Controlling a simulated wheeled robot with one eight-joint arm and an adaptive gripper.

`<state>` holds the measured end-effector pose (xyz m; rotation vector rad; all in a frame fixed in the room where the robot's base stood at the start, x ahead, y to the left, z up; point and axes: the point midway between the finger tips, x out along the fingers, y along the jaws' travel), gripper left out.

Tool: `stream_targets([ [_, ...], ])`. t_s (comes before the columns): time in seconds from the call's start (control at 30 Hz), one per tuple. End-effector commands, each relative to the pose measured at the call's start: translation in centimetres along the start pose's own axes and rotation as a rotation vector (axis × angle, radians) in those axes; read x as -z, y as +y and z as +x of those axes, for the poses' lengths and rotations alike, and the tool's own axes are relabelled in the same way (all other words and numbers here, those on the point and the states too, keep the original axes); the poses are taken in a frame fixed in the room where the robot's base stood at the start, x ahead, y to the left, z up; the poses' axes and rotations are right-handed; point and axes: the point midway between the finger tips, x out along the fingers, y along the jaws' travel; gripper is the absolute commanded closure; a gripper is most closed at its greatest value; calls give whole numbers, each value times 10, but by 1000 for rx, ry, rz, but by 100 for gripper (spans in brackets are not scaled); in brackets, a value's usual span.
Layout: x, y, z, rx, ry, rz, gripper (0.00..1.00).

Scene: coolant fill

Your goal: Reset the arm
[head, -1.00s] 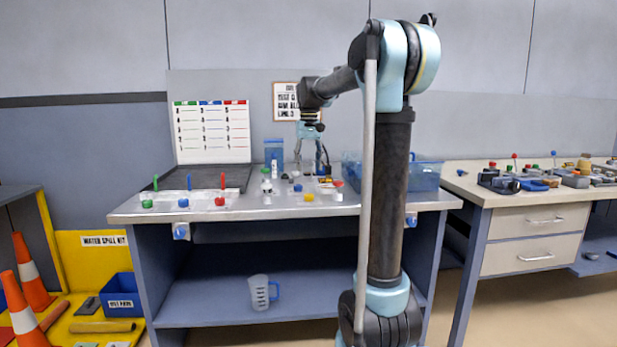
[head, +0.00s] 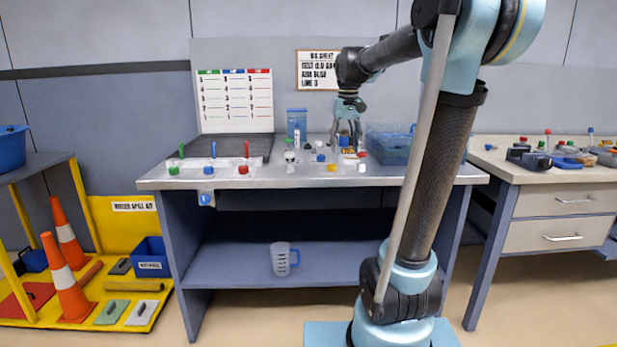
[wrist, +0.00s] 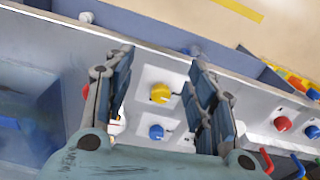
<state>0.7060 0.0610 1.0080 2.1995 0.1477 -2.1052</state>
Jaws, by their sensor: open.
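My gripper (head: 347,143) hangs over the right half of the workbench (head: 325,178), fingers pointing down. In the wrist view my gripper (wrist: 160,85) is open, its two blue-padded fingers apart with nothing held between them. A yellow knob or cap (wrist: 160,93) on a white plate shows between the fingers, with a blue one (wrist: 156,131) beside it. I cannot tell how far the fingertips are above them. My arm reaches up from its base on the right and across to the bench.
A blue translucent bin (head: 388,145) stands right of my gripper. Small coloured caps and bottles crowd the bench top. A measuring jug (head: 281,259) is on the lower shelf. A chart (head: 235,100) stands at the back left. Orange cones (head: 66,278) stand on yellow shelving at left.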

Motion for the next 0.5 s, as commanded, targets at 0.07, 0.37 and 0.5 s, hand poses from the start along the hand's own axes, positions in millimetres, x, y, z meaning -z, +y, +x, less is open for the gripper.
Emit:
stream_targets([
  [0.07,-25,4,10,-1,11,9,49],
  [0.37,-109,16,54,-4,50,38,49],
  [0.5,-146,19,81,-6,69,52,49],
])
